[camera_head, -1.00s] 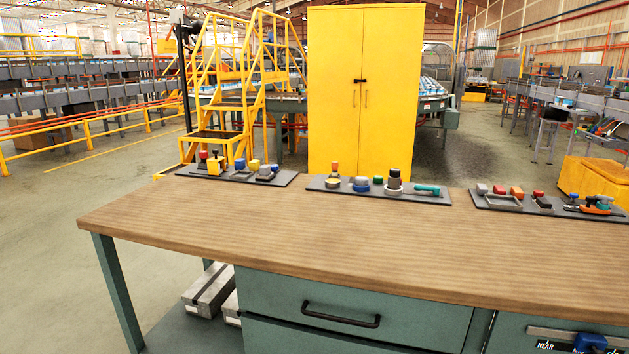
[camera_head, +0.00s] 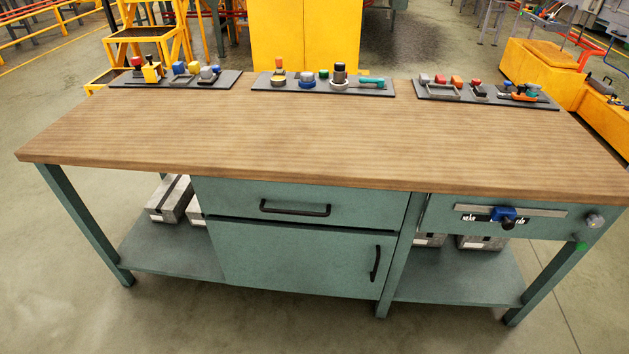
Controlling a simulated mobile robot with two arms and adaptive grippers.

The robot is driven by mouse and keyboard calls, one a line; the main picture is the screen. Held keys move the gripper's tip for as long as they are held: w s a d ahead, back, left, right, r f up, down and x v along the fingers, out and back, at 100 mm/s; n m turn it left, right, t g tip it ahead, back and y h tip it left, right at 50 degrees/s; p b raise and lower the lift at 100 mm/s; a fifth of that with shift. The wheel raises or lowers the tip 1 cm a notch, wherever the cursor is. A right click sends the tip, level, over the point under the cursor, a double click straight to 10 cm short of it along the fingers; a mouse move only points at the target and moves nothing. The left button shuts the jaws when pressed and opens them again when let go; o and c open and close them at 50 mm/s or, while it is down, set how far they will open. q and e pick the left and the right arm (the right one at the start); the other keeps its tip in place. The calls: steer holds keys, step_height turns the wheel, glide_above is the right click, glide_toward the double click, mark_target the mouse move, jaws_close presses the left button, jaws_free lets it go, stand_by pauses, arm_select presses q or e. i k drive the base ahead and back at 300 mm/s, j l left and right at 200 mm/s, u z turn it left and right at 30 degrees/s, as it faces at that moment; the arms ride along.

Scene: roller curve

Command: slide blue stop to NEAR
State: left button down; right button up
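The blue stop (camera_head: 503,214) is a small blue block with a dark knob below it. It sits on a horizontal grey rail (camera_head: 545,211) on the bench's green right front panel. It stands near the middle of the rail, between the NEAR label (camera_head: 469,218) at its left and a second label at its right, which it partly covers. The lettering is small and hard to read. Neither of my grippers shows in this view.
The workbench (camera_head: 300,140) has a clear wooden top with three dark boards of small parts along its back edge. A drawer handle (camera_head: 295,209) and a door handle (camera_head: 376,263) stick out. A grey knob (camera_head: 595,221) is right of the rail. Floor in front is free.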

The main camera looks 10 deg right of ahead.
mark_target(506, 215)
steer(key=z, duration=1.6)
